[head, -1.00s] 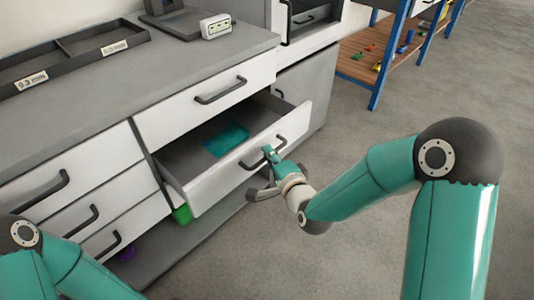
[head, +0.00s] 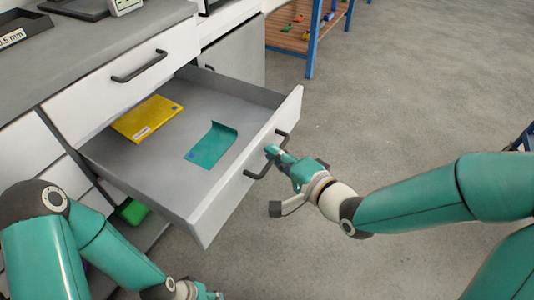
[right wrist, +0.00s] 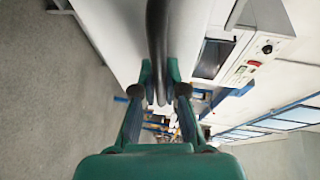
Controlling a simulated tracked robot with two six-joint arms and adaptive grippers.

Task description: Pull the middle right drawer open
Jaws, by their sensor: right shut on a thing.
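The middle right drawer (head: 222,204) is pulled well out of the cabinet in the head view, its white front toward the right. Its grey inside shows a yellow packet (head: 147,118) and a teal sheet (head: 209,147). My right gripper (head: 272,160) is shut on the drawer's dark bar handle (head: 283,139). In the right wrist view the handle (right wrist: 157,35) runs down between the two teal fingers (right wrist: 159,85). My left gripper (head: 195,290) shows only partly at the bottom edge, and its jaws are not clear.
The closed upper drawer (head: 108,88) sits above, under the grey worktop (head: 85,38). A green thing (head: 132,211) shows below the open drawer. A blue-framed shelf (head: 310,45) stands at the back.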

